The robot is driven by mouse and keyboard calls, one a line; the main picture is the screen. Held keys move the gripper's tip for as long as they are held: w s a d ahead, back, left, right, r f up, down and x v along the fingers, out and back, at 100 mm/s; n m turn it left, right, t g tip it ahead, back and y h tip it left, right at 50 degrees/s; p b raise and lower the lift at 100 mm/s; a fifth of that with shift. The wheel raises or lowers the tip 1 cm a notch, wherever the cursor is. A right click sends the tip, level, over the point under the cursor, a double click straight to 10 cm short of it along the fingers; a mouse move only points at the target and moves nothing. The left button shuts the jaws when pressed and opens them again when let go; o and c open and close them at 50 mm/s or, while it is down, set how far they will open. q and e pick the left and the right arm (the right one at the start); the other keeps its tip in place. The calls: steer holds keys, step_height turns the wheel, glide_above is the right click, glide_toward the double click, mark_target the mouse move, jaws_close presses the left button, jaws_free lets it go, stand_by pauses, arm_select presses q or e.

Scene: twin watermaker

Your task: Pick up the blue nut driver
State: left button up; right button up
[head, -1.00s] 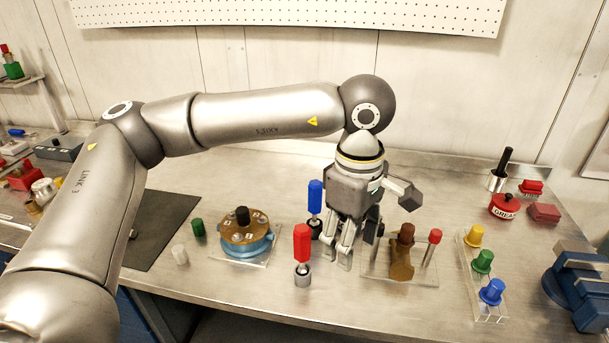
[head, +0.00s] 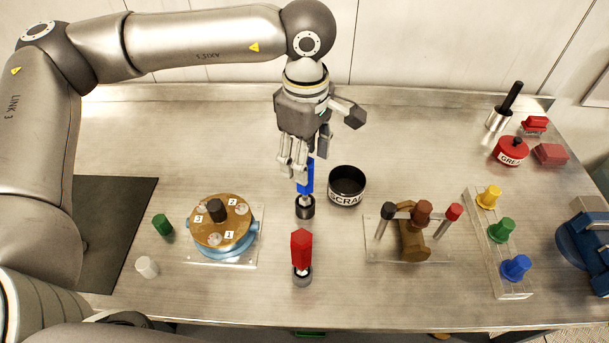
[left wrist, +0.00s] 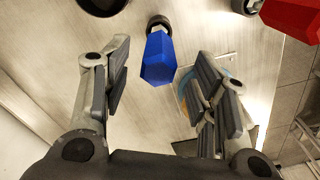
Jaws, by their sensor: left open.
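The blue nut driver (head: 307,180) stands upright in a small dark round holder (head: 305,208) near the middle of the bench. My left gripper (head: 303,162) is open at its handle, hiding the upper part in the head view. In the left wrist view the blue handle (left wrist: 158,58) lies between and ahead of the spread fingers (left wrist: 165,75), with visible gaps on both sides. My right gripper is not in view.
A red driver (head: 301,250) stands just in front. A black scrap bowl (head: 347,187) is close on the right. A blue-and-brown round fixture (head: 222,225) is left, and a clear stand with tools (head: 412,236) is right. The bench behind is clear.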

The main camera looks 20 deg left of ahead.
mark_target(305, 188)
arm_select(q)
steer(key=shift+f, duration=0.4)
steer(key=shift+w+a+f, duration=0.15)
steer(key=shift+f, duration=0.15)
step_height(305, 188, down, 4)
steer(key=shift+f+p, duration=0.1)
steer(key=shift+p, duration=1.15)
steer(key=shift+f, duration=0.25)
steer(key=shift+a+f, duration=0.1)
steer(key=shift+f, duration=0.1)
steer(key=c, duration=1)
steer(key=shift+c, duration=0.2)
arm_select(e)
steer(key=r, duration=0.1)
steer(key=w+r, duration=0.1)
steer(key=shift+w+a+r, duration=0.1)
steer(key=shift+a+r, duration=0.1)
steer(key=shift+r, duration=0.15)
arm_select(q)
steer(key=shift+r, duration=0.1)
